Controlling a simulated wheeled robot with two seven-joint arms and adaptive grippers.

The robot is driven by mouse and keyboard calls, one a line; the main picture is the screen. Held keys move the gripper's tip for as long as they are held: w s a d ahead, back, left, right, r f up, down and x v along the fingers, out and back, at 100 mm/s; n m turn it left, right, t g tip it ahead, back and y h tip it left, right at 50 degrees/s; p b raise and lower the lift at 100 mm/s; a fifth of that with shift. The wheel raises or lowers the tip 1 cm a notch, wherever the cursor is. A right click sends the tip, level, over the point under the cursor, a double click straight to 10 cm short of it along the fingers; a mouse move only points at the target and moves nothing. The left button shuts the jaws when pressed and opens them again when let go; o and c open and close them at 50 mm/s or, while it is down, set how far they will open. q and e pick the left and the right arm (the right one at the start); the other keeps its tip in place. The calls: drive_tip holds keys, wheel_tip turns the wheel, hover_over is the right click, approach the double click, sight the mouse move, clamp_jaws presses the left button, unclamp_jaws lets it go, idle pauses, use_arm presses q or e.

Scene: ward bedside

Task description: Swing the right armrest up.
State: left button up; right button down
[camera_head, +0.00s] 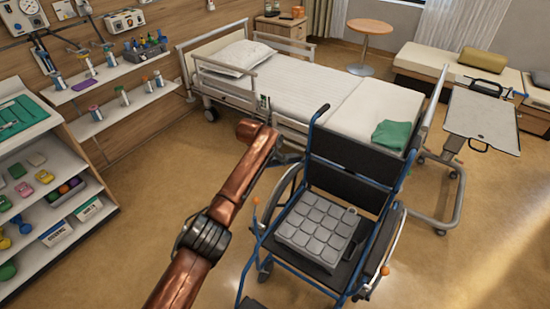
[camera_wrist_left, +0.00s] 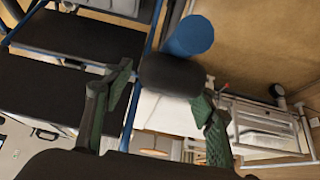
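A wheelchair (camera_head: 345,155) with a blue frame and dark backrest stands facing me. A grey segmented cushion (camera_head: 318,225) lies on its seat. My left gripper (camera_head: 290,158) is at the chair's picture-left side, near the backrest and above the wheel. I cannot make out the right armrest clearly in the head view; my arm covers part of that side. In the left wrist view my gripper's green-padded fingers (camera_wrist_left: 165,88) are apart. A dark rounded piece (camera_wrist_left: 168,75) with a blue tube end (camera_wrist_left: 188,36) shows between and beyond them, perhaps the armrest; contact is unclear. My right gripper is out of view.
A bed (camera_head: 300,85) with a pillow and green cloth (camera_head: 392,134) stands close behind the chair. An overbed table (camera_head: 482,120) is at the right. Wall shelves (camera_head: 100,85) and a supply cart (camera_head: 60,170) are at the left. Floor is clear between cart and chair.

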use_arm(q)
drive_tip(key=shift+v, duration=6)
drive_tip(key=shift+a, duration=0.1)
drive_tip(key=shift+c, duration=0.2)
